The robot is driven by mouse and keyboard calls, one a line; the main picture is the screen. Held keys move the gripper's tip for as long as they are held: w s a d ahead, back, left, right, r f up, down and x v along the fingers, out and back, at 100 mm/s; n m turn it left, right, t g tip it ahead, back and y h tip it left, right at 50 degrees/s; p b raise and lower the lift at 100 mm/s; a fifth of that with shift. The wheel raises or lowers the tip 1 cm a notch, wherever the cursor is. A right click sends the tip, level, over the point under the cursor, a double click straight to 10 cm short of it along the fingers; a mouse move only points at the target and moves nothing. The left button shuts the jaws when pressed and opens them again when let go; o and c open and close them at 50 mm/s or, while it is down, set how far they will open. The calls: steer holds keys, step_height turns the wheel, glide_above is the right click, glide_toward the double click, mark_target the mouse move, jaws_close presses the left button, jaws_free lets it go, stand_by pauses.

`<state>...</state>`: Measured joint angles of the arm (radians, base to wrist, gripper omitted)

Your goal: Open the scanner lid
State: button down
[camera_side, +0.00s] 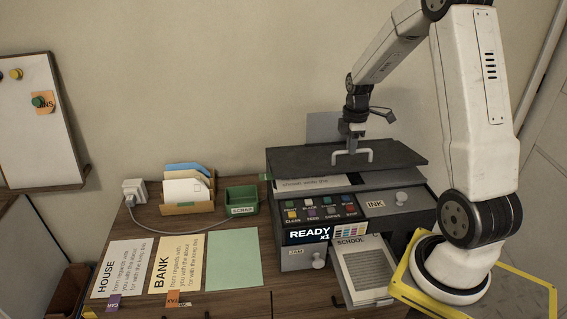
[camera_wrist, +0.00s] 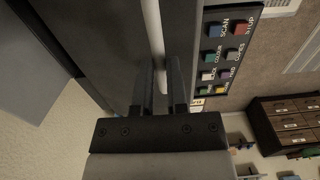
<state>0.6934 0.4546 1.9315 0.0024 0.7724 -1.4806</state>
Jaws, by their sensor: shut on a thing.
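The printer-scanner (camera_side: 300,258) stands at the right of the desk. Its dark grey lid (camera_side: 300,160) has a white bar handle (camera_side: 371,158) near its front edge. A printed sheet (camera_side: 310,184) shows in a gap under the lid's front edge, so the lid looks slightly raised. My gripper (camera_side: 351,139) comes down from above and is shut on the handle. In the wrist view, my gripper's two dark fingers (camera_wrist: 160,82) straddle the white handle (camera_wrist: 153,30), with the dark lid (camera_wrist: 100,45) behind. The far side of the lid is partly hidden by my arm.
The button panel (camera_side: 322,207) is below the lid, with an ink drawer (camera_side: 380,206) beside it. An open tray holds a SCHOOL page (camera_side: 365,270). Printed sheets (camera_side: 178,265), a green SCRAP box (camera_side: 242,198) and an envelope holder (camera_side: 187,205) lie to the left.

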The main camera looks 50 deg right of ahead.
mark_target(344, 157)
steer(key=w+d+r+g+y, duration=0.2)
steer(key=w+d+r, duration=0.5)
steer(key=w+d, duration=0.4)
steer(key=shift+w+d, duration=0.2)
steer(key=shift+d, duration=0.05)
stand_by(1.2)
steer(key=shift+d, duration=0.1)
stand_by(0.5)
steer(key=c, duration=0.7)
jaws_free()
steer(key=shift+w+d, duration=0.1)
steer(key=shift+w, duration=0.05)
steer(key=shift+c, duration=0.2)
steer(key=shift+o, duration=0.5)
steer(key=shift+r, duration=0.1)
steer(key=shift+r, duration=0.15)
